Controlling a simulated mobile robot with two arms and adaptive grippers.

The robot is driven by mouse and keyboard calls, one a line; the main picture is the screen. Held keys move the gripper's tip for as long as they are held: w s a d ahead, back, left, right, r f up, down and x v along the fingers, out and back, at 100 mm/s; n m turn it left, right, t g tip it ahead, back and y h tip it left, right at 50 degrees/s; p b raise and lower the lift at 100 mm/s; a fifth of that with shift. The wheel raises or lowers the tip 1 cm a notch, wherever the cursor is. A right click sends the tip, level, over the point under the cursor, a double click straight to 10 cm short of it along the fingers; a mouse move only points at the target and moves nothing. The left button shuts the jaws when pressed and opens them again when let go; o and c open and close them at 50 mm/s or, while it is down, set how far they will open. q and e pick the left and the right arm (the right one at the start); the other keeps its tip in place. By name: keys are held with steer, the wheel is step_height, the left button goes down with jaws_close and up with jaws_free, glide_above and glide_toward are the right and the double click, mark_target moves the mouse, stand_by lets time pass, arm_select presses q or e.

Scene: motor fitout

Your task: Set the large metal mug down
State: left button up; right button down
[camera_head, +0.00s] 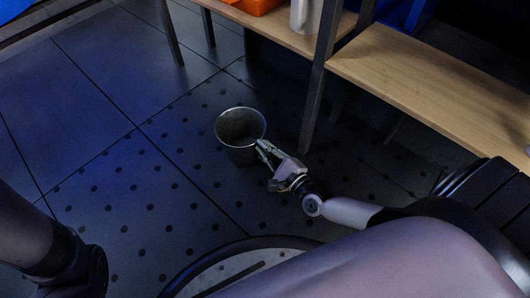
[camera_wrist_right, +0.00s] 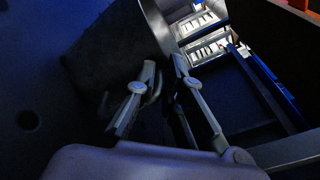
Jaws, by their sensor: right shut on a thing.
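The large metal mug (camera_head: 240,152) is a grey, open-topped cup in the middle of the head view, roughly upright with its mouth facing up. My right gripper (camera_head: 262,148) is shut on it at its right side. In the right wrist view, the mug (camera_wrist_right: 105,55) is a dark mass at upper left. The fingers of my right gripper (camera_wrist_right: 165,66) stand beside it, and a curved part, seemingly the handle, shows between them. The head view does not clearly show whether the mug's base touches the floor. My left gripper is not in view.
A wooden bench (camera_head: 430,85) with dark legs runs along the upper right. An orange container (camera_head: 255,5) and a light cylindrical item (camera_head: 305,15) stand on a wooden surface at the top. The dark tiled floor (camera_head: 110,130) with dots is clear left of the mug.

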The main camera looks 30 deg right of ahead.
steer(key=shift+w+r, duration=0.1)
steer(key=shift+r, duration=0.1)
steer(key=shift+f, duration=0.1)
steer(key=shift+f, duration=0.15)
steer(key=c, duration=1.7)
jaws_free()
